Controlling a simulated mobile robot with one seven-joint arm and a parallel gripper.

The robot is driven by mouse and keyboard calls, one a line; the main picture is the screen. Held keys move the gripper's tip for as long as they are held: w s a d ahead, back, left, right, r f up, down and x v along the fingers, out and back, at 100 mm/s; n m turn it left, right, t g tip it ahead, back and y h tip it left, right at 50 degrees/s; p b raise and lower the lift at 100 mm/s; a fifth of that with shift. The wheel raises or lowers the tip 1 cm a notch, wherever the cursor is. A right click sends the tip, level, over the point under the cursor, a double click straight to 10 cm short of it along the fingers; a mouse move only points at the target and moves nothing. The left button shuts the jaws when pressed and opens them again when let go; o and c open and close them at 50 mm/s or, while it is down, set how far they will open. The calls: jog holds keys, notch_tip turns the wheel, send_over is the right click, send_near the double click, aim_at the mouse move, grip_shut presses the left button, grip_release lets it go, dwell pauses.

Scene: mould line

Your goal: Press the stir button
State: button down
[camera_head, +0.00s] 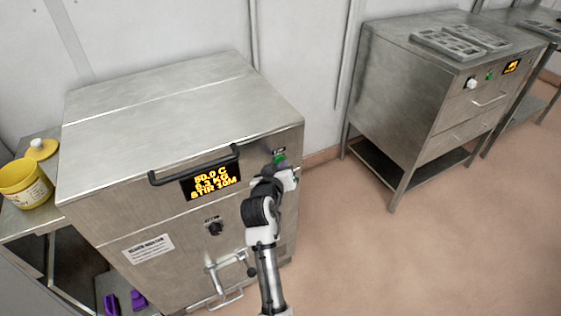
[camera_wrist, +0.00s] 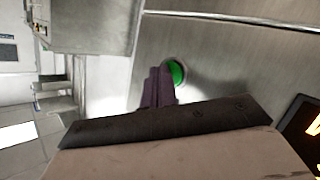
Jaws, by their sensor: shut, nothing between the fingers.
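The green stir button (camera_head: 279,159) is on the upper right of the front panel of a large steel machine (camera_head: 180,95). A small label sits just above it. My gripper (camera_head: 285,176) is in front of the panel just below the button. In the wrist view the closed fingertips (camera_wrist: 158,86) lie beside the green button (camera_wrist: 176,73), partly covering its edge. I cannot tell whether they touch it. The fingers are together and hold nothing. The machine's display (camera_head: 210,181) reads 50.0 C, a weight in KG that is hard to read, and STIR 10M.
A black knob (camera_head: 215,228) and a valve with a pipe (camera_head: 228,273) are lower on the panel. A handle (camera_head: 192,166) crosses above the display. A yellow tub (camera_head: 25,185) stands at left. Another steel machine (camera_head: 430,95) stands at right, with open floor between.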

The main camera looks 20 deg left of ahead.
dwell(0.4)
jog(key=shift+s+d, duration=0.5)
jog(key=shift+d, duration=0.1)
jog(key=shift+s+d+p, duration=0.4)
jog(key=shift+s+d, duration=0.4)
jog(key=shift+d, duration=0.2)
jog(key=shift+s+d+p, duration=0.35)
jog(key=shift+s+d, duration=0.4)
jog(key=shift+d, duration=0.2)
